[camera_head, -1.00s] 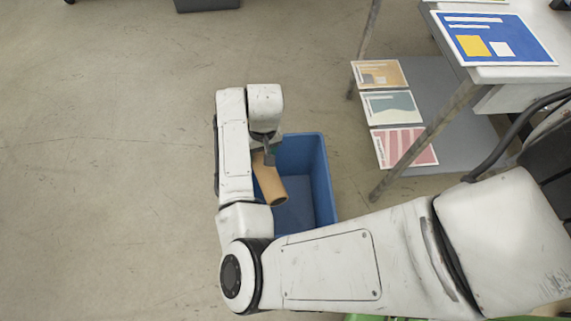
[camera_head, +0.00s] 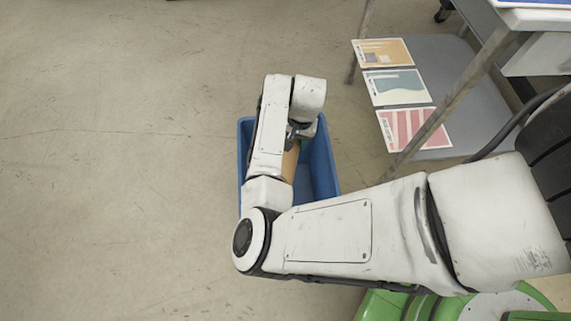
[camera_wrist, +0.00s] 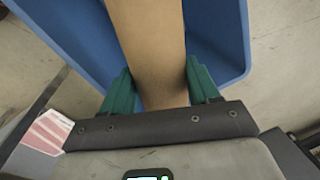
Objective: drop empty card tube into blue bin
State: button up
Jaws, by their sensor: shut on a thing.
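The brown card tube (camera_wrist: 152,50) is held between the green fingers of my gripper (camera_wrist: 160,90) in the wrist view. In the head view the tube (camera_head: 291,162) shows only in part beside my arm. The blue bin (camera_head: 322,165) stands on the floor below, partly covered by my arm. The tube and my gripper (camera_head: 298,138) are over the bin's opening. In the wrist view the bin (camera_wrist: 222,40) shows on both sides of the tube. The tube's far end is out of the wrist view.
A table with a grey lower shelf (camera_head: 440,85) stands at the right, with a metal leg (camera_head: 455,95) near my arm. Several printed sheets (camera_head: 396,87) lie on the shelf's left side. Green machinery (camera_head: 390,305) is at the bottom. The floor (camera_head: 110,170) at left is clear.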

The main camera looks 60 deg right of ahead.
notch_tip(320, 180, down, 4)
jog(key=b, duration=0.3)
jog(key=shift+f, duration=0.1)
jog(key=o, duration=0.9)
jog(key=r+p, duration=0.1)
jog(key=r, duration=0.2)
jog(key=s+r+p, duration=0.1)
jog(key=r, duration=0.3)
jog(key=r+p, duration=0.1)
jog(key=r, duration=0.2)
jog(key=shift+s+d+r, duration=0.25)
jog(key=shift+d+r, duration=0.05)
jog(key=shift+r, duration=0.1)
jog(key=shift+d, duration=0.1)
